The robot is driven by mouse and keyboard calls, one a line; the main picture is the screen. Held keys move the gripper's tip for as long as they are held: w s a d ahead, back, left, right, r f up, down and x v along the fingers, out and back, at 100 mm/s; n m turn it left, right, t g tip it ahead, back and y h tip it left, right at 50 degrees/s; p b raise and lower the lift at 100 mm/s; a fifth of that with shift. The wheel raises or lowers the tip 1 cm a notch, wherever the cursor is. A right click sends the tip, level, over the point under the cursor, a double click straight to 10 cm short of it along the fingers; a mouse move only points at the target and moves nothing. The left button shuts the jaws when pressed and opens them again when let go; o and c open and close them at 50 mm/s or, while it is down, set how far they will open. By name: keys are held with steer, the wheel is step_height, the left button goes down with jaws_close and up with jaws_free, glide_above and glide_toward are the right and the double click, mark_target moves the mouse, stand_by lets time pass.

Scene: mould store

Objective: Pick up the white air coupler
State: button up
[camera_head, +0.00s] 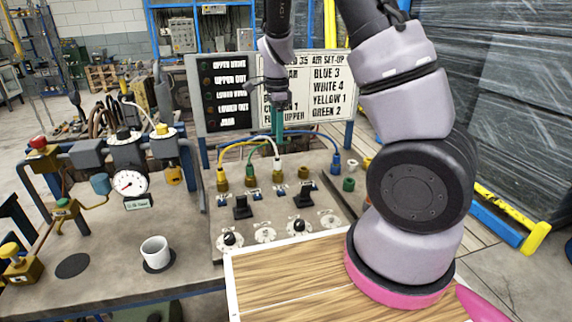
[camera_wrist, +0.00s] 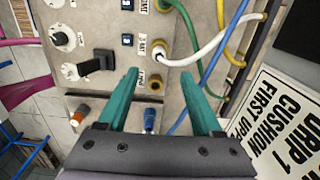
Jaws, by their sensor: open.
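The white air coupler (camera_head: 277,163) sits on a brass port of the sloping panel, with a white hose rising from it. In the wrist view the white coupler (camera_wrist: 160,54) is near the top middle, just beyond my fingertips. My gripper (camera_head: 279,122) hangs above the panel, near the white coupler in the picture. In the wrist view my gripper (camera_wrist: 160,78) has its teal fingers apart with nothing held between them. A bare brass port (camera_wrist: 155,83) shows between the fingers, below the white coupler.
Yellow (camera_head: 222,172), green (camera_head: 250,170) and blue (camera_head: 336,161) couplers stand on the panel (camera_head: 213,230), with hoses arching behind. Black levers (camera_head: 304,195) and dials lie in front. A signboard (camera_head: 322,97) stands behind. A white cup (camera_head: 154,252) is at left.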

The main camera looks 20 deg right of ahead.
mark_target(277, 158)
step_height(277, 158, down, 6)
steer(key=shift+w+d+r, duration=0.15)
steer(key=shift+f, duration=2.9)
jaws_close()
